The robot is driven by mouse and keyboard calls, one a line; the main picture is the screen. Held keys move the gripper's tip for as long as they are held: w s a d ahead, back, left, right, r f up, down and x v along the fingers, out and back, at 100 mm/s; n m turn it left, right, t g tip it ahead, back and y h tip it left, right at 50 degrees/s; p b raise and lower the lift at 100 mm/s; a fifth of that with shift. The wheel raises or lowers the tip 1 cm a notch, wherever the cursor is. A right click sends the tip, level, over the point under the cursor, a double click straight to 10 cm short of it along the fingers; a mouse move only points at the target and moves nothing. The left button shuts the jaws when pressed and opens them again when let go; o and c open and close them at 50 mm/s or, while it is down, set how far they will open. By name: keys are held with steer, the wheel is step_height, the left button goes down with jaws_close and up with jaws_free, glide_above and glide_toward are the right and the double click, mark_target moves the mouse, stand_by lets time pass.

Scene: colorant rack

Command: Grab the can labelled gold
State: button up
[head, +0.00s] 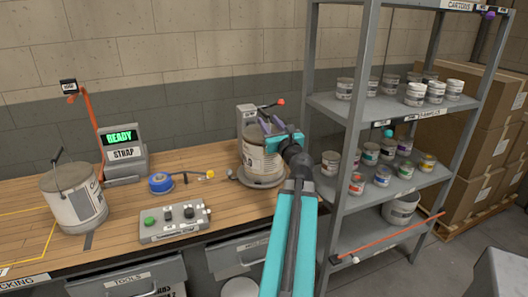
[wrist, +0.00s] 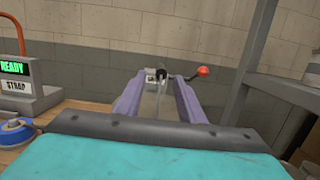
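Small colorant cans stand on the grey rack at the right of the head view. Their labels are too small to read, so I cannot tell for sure which is gold. One can with a yellow-orange band (head: 427,163) stands at the right end of the middle shelf. My gripper (head: 270,123) is above the workbench, over or beside the large can, well left of the rack. In the wrist view its two purple fingers (wrist: 160,92) are apart with nothing held between them.
A large can (head: 257,160) stands on a round base near my gripper. A rack post (head: 353,130) stands before the shelves. An orange rod (head: 395,238) crosses low at the rack. The bench holds another large can (head: 75,200), blue tape (head: 160,182) and a button box (head: 172,221).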

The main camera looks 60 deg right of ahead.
mark_target(264, 114)
steer(key=shift+w+d+r, duration=0.1)
steer(key=shift+w+d, duration=0.1)
steer(key=shift+w, duration=0.15)
steer(key=shift+p+x, duration=0.5)
steer(key=shift+x, duration=2.1)
steer(key=shift+s+d+r, duration=0.1)
steer(key=shift+r, duration=0.05)
jaws_close()
